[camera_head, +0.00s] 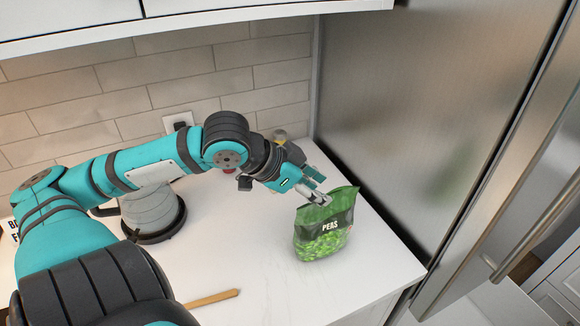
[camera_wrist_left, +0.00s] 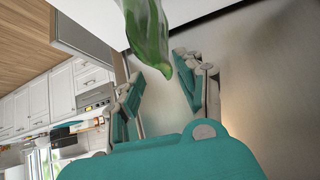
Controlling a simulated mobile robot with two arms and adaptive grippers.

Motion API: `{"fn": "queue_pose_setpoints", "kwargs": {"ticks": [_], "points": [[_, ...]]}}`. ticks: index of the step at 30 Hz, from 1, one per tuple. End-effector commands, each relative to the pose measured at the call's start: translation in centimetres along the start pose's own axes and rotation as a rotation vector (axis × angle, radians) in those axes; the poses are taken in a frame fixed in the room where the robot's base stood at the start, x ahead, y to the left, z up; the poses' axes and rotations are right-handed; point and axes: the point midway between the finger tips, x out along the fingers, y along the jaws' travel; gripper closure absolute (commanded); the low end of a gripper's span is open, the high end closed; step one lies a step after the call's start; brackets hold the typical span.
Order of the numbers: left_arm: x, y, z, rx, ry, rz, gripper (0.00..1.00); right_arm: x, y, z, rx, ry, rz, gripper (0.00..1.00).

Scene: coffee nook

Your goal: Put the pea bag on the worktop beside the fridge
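The green pea bag (camera_head: 323,238), with a dark band and the word PEAS, appears to stand upright on the white worktop (camera_head: 262,262), near its right front corner. The fridge (camera_head: 420,110) is just to its right. My left gripper (camera_head: 319,186) is at the bag's top edge, with its fingers spread apart. In the left wrist view, the bag's green top (camera_wrist_left: 150,40) is at the fingertips, with the two fingers apart on either side of its tip. The bag's underside is hidden. My right gripper is not in view.
A grey round-based appliance (camera_head: 152,212) stands at the back left, partly behind my left arm. A wooden stick (camera_head: 212,298) lies near the front. A small object (camera_head: 279,135) is at the back, behind the gripper. The worktop around the bag is clear.

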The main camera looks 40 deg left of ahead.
Motion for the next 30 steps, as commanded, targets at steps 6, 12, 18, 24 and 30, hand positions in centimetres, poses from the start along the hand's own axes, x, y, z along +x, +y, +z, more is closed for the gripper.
{"fn": "queue_pose_setpoints", "kwargs": {"ticks": [6,12,18,24,30], "points": [[-3.5,-0.1,-0.1,-0.003,0.004,-0.002,0.63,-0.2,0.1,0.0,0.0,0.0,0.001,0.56],[-6.2,-0.1,0.1,-0.001,0.002,-0.003,0.63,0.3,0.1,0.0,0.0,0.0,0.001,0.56],[-7.5,0.0,0.1,0.0,-0.001,-0.002,0.63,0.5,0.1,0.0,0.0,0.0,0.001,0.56],[-7.7,0.0,0.1,0.001,-0.002,-0.001,0.63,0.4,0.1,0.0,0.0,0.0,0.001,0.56],[-7.7,0.0,0.1,0.0,-0.002,-0.001,0.63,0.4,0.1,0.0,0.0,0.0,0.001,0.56]]}}
